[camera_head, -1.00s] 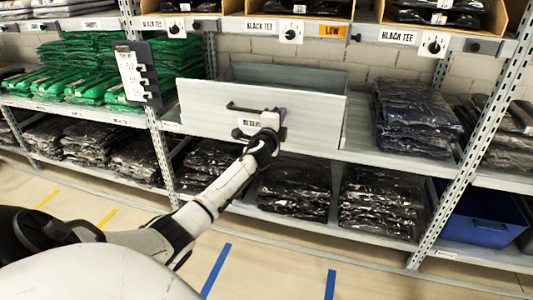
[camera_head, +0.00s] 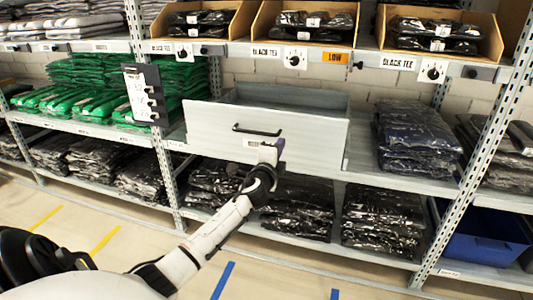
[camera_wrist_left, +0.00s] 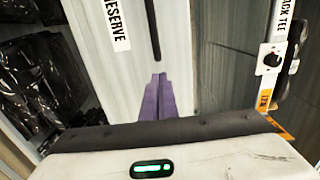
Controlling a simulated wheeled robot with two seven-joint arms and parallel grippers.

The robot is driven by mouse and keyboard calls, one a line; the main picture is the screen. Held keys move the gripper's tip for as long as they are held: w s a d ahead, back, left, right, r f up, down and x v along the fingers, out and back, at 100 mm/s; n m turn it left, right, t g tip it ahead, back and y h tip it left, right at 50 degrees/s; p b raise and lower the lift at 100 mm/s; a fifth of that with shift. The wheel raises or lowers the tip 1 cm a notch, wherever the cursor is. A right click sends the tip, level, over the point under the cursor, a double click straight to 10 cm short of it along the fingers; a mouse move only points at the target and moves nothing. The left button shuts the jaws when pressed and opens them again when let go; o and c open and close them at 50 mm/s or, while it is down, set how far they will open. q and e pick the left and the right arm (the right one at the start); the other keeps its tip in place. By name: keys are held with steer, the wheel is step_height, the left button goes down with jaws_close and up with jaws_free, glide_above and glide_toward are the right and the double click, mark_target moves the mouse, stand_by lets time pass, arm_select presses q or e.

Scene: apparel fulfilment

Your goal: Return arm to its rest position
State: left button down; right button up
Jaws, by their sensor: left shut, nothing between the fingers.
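My left arm reaches in from the lower left in the head view. My left gripper (camera_head: 271,153), with purple fingers, is shut and empty. It is in front of the grey drawer (camera_head: 215,131), just below and right of its black handle (camera_head: 257,130). In the left wrist view the closed purple fingers (camera_wrist_left: 158,98) point at the drawer front, with the dark handle (camera_wrist_left: 152,30) beyond their tips and the RESERVE label (camera_wrist_left: 117,25) to the left. Whether the fingertips touch the drawer front cannot be told. The drawer stands pulled out, its inside partly visible. My right gripper is not in view.
Metal shelving holds green packs (camera_head: 85,100), dark blue packs (camera_head: 415,140) and black bagged garments (camera_head: 380,220). Cardboard bins (camera_head: 317,37) line the upper shelf. A blue tote (camera_head: 480,240) sits lower right. A dark label board (camera_head: 145,95) hangs left of the drawer. The floor in front is open.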

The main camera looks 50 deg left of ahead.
arm_select(q)
steer(key=p+v, duration=0.1)
steer(key=v, duration=0.6)
steer(key=shift+d+f, duration=0.15)
